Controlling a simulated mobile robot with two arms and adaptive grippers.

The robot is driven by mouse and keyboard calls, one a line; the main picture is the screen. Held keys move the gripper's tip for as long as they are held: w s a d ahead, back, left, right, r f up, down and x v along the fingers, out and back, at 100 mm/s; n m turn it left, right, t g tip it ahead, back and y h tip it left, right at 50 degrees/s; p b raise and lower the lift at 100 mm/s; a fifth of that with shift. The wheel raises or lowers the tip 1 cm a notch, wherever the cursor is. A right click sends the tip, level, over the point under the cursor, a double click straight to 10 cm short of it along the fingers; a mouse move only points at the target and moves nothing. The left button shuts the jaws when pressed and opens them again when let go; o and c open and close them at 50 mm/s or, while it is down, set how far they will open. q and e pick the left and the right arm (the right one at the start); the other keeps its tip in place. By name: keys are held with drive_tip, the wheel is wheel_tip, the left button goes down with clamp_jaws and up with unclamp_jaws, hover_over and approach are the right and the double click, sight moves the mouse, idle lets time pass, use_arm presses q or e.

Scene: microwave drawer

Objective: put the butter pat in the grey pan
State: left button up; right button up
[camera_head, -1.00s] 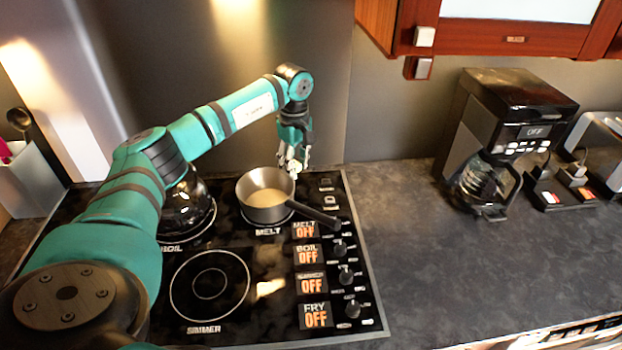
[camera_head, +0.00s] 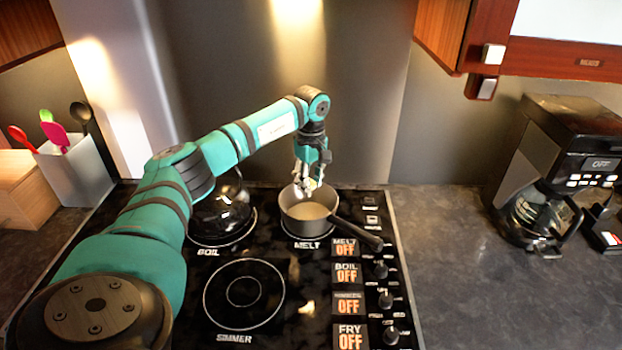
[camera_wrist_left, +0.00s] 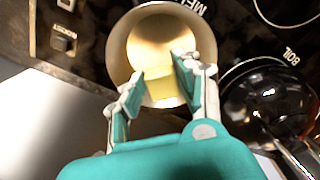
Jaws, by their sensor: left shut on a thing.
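The grey pan (camera_head: 294,222) stands on the MELT burner at the back of the stove, its handle pointing to the lower right. My left gripper (camera_head: 308,188) is over the back part of the pan, fingers pointing down. In the left wrist view, my left gripper (camera_wrist_left: 158,80) is shut on the pale yellow butter pat (camera_wrist_left: 161,90), which sits between the fingertips. The grey pan (camera_wrist_left: 118,42) opens below it in that view. Whether the pat touches the pan is unclear. My right gripper is out of view.
A dark glass kettle (camera_head: 224,215) stands on the BOIL burner, left of the pan. A utensil holder (camera_head: 75,170) is at the left, a coffee maker (camera_head: 555,160) at the right. The SIMMER burner (camera_head: 243,294) is bare. Stove knobs (camera_head: 385,300) line the right side.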

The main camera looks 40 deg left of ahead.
use_arm(q)
wheel_tip(320, 180, down, 6)
drive_tip(key=b, duration=0.3)
drive_tip(key=shift+b, duration=0.4)
drive_tip(key=o, duration=0.9)
wheel_tip(320, 180, up, 7)
drive_tip(key=p, duration=0.5)
drive_tip(key=shift+r, duration=0.1)
